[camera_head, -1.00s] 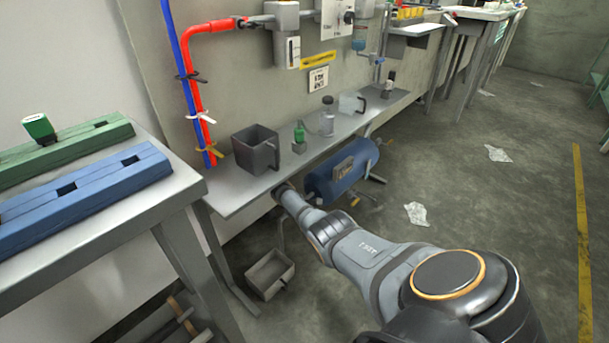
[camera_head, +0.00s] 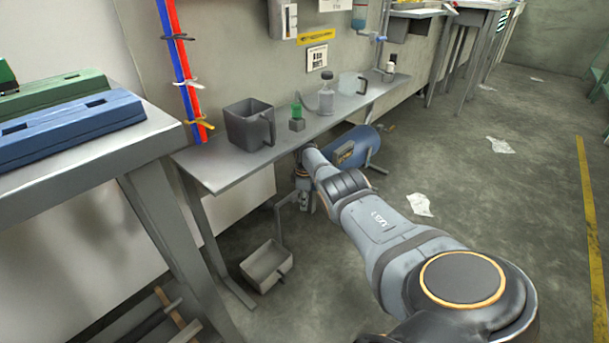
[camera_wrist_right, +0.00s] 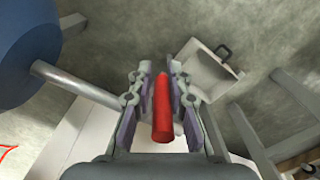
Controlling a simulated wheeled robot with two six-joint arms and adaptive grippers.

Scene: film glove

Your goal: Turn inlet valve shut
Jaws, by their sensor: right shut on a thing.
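A red bar-shaped handle (camera_wrist_right: 162,110), which looks like the inlet valve's lever, lies between the fingers of my right gripper (camera_wrist_right: 160,78) in the right wrist view. The gripper is shut on it. A grey pipe (camera_wrist_right: 75,85) runs from the blue tank (camera_wrist_right: 22,45) towards the fingers; where it meets the valve is hidden. In the head view my right gripper (camera_head: 304,197) points down beside the bench's front edge, left of the blue tank (camera_head: 352,146). The red handle cannot be made out there. My left gripper is not in view.
The bench (camera_head: 215,170) carries a dark square jug (camera_head: 246,125), a green-capped item (camera_head: 297,118) and a clear bottle (camera_head: 326,96). A grey open bin (camera_head: 266,266) stands on the floor below. Crumpled paper (camera_head: 420,205) lies on the open floor at right.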

